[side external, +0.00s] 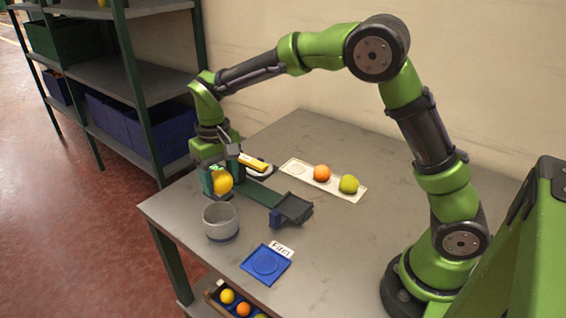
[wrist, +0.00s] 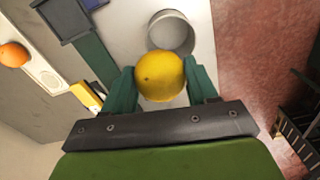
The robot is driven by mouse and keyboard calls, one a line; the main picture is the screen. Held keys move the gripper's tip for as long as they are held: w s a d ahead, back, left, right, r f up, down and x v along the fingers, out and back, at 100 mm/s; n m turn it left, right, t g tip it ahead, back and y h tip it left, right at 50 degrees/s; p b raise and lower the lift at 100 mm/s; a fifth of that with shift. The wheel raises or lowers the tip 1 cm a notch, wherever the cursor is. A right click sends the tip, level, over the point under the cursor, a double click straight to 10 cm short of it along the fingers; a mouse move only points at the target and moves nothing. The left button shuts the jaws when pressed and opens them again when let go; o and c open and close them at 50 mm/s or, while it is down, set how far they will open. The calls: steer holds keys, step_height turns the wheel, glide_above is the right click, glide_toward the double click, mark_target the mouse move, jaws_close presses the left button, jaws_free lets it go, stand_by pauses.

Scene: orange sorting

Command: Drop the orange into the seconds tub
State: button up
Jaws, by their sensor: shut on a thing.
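My gripper (side external: 221,181) is shut on a yellow-orange fruit (side external: 223,184), the orange, and holds it in the air above the table. In the wrist view the orange (wrist: 161,75) sits between the two green fingers of my gripper (wrist: 162,84). A round grey tub (side external: 221,221), the likely seconds tub, stands on the table below and in front of the held orange. Its open mouth faces up. In the wrist view the tub (wrist: 170,32) shows just beyond the orange, which overlaps its near rim. I see nothing in the visible part of the tub.
A dark plate (side external: 293,207) ends a green strip (side external: 257,192). A yellow-and-white device (side external: 254,163) lies behind. A blue square dish (side external: 265,266) sits in front.

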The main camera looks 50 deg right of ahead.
mark_target(219, 172)
steer(key=shift+f, duration=1.1)
steer(key=o, duration=1.2)
steer(key=shift+c, duration=0.2)
steer(key=shift+r, duration=0.1)
step_height(219, 172, up, 17)
